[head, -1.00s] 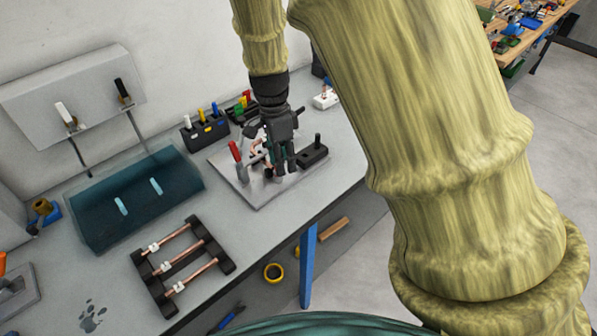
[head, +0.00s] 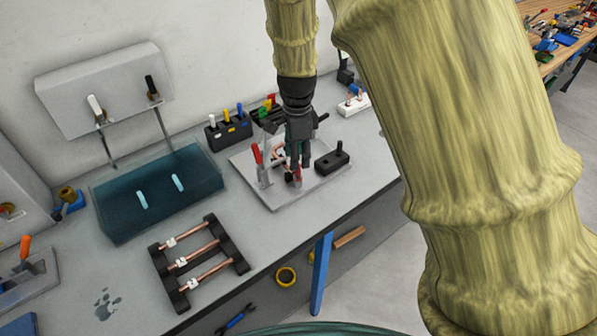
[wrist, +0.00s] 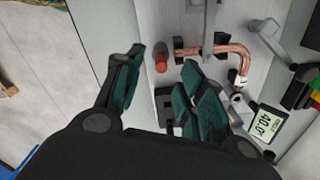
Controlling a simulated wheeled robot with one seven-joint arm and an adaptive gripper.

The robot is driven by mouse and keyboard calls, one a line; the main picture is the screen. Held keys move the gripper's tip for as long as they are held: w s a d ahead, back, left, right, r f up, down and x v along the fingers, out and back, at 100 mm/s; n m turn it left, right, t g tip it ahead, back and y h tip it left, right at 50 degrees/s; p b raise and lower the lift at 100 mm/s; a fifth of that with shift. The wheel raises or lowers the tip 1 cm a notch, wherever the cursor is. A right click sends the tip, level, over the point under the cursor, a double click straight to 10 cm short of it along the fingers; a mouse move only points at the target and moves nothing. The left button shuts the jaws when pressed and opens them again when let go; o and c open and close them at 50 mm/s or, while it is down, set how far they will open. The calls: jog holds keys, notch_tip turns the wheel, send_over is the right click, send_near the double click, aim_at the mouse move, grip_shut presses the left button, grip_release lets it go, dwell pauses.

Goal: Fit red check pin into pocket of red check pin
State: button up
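My gripper (head: 298,168) points down over the grey fixture plate (head: 276,201) on the bench. In the wrist view my gripper (wrist: 161,76) has its two green-padded fingers spread apart. A short red cylinder, apparently the red check pin (wrist: 161,58), shows in the gap between the fingertips, with clear space on both sides. In the head view a small patch of red (head: 298,173) shows between the fingers. A bent copper tube (wrist: 222,50) lies in black holders beside it. The pocket and the pin's lower end cannot be made out.
A red-handled clamp (head: 257,154) stands left of my gripper. A black block with a knob (head: 333,159) is to the right. A small display (wrist: 264,123) lies near the tube. A rack with copper tubes (head: 198,262) and a blue-green tray (head: 112,222) are farther left.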

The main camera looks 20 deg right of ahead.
aim_at(298, 175)
jog(key=shift+w+d+f+p, duration=0.15)
jog(key=shift+f+p, duration=1.05)
jog(key=shift+f, duration=1.4)
jog(key=shift+c, duration=0.3)
grip_shut()
